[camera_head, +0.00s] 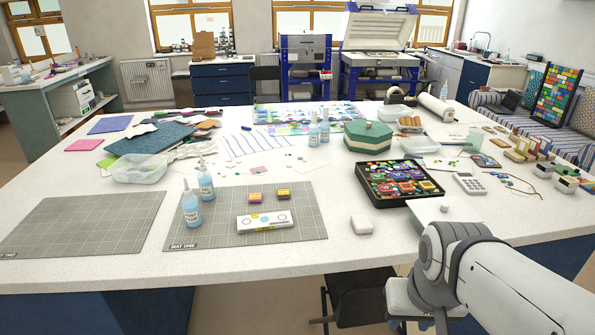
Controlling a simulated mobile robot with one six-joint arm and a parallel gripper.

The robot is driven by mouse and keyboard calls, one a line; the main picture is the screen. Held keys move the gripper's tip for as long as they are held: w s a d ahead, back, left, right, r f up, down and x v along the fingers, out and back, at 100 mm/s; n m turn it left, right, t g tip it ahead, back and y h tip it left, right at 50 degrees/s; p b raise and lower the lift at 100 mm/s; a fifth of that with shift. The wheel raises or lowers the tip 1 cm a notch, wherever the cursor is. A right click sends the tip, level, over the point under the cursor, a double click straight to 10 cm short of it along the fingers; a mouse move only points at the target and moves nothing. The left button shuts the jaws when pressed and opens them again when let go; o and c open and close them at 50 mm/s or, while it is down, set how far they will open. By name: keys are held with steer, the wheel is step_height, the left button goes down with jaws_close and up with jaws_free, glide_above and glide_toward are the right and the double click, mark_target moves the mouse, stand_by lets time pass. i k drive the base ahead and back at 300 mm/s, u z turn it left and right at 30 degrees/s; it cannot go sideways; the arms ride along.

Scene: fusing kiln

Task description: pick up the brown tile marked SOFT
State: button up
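Two small tiles lie side by side on the grey cutting mat marked MAT ONE (205,226). The left tile (255,197) has a pinkish-red top and yellow edge. The right tile (283,193) looks brown with a yellow edge. Their lettering is too small to read, so I cannot confirm which says SOFT. A white box with round marks (265,221) lies just in front of them. My white arm reaches in from the lower right, well to the right of the mat, and bends down past the table's front edge. My gripper's fingers do not show.
Two blue-labelled bottles (191,208) stand left of the tiles. A black tray of coloured pieces (363,194), a white block (363,226) and a calculator (469,183) lie to the right. Another grey mat (75,224) lies empty at left. A dark chair (360,297) stands below the front edge.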

mark_target(281, 193)
steer(key=i, duration=0.85)
steer(key=z, duration=0.05)
